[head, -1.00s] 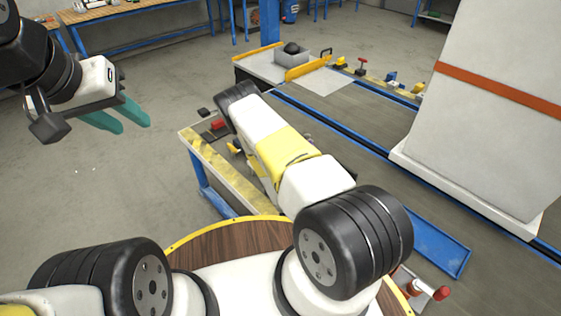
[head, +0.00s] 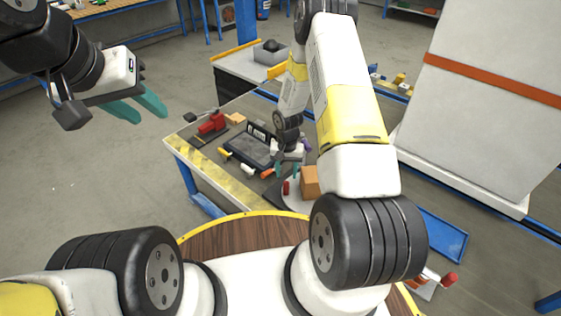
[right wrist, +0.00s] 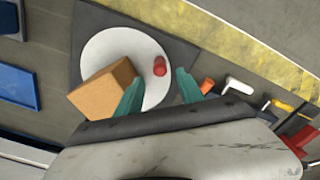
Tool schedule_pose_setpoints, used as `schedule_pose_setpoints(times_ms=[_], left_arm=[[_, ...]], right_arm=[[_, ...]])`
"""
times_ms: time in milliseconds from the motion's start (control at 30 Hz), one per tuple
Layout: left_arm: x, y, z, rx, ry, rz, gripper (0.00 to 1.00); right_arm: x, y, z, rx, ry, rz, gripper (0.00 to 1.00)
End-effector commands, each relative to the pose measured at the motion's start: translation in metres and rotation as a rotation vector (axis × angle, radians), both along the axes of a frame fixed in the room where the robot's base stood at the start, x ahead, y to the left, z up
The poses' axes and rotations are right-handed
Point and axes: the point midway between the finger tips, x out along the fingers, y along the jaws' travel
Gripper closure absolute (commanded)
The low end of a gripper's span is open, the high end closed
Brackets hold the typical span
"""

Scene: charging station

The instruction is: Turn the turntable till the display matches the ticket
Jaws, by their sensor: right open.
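The turntable is a white disc (right wrist: 128,42) in the right wrist view. An orange-brown box (right wrist: 104,88) and a small red cylinder (right wrist: 159,66) stand on it. The box (head: 310,182) and red piece (head: 286,188) also show in the head view, where my right arm hides part of the disc. My right gripper (right wrist: 160,84) is open, its teal fingers over the disc's near edge, with the cylinder just beyond the gap. It also shows in the head view (head: 286,169). My left gripper (head: 151,118) is open and empty, off to the left over the floor. I cannot make out a ticket.
A dark tray-like panel (head: 252,148) lies on the bench behind the turntable. A red block (head: 212,124) and several small tools lie around it. A yellow-marked strip (head: 208,170) runs along the bench edge. A tall white body (head: 480,120) with an orange stripe stands right.

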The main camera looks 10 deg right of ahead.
Motion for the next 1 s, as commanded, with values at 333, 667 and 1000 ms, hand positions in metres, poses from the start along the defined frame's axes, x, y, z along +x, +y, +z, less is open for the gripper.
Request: schedule_pose_setpoints(times_ms=[333, 667, 1000], left_arm=[[0.0, 0.0, 0.0, 0.0, 0.0, 0.0, 0.64], [0.0, 0.0, 0.0, 0.0, 0.0, 0.0, 0.64], [0.0, 0.0, 0.0, 0.0, 0.0, 0.0, 0.64]], right_arm=[[-0.001, 0.001, -0.052, 0.001, 0.004, -0.001, 0.55], [-0.001, 0.0, -0.077, 0.001, 0.002, -0.001, 0.55], [-0.001, 0.0, -0.076, 0.0, 0.002, -0.001, 0.83]])
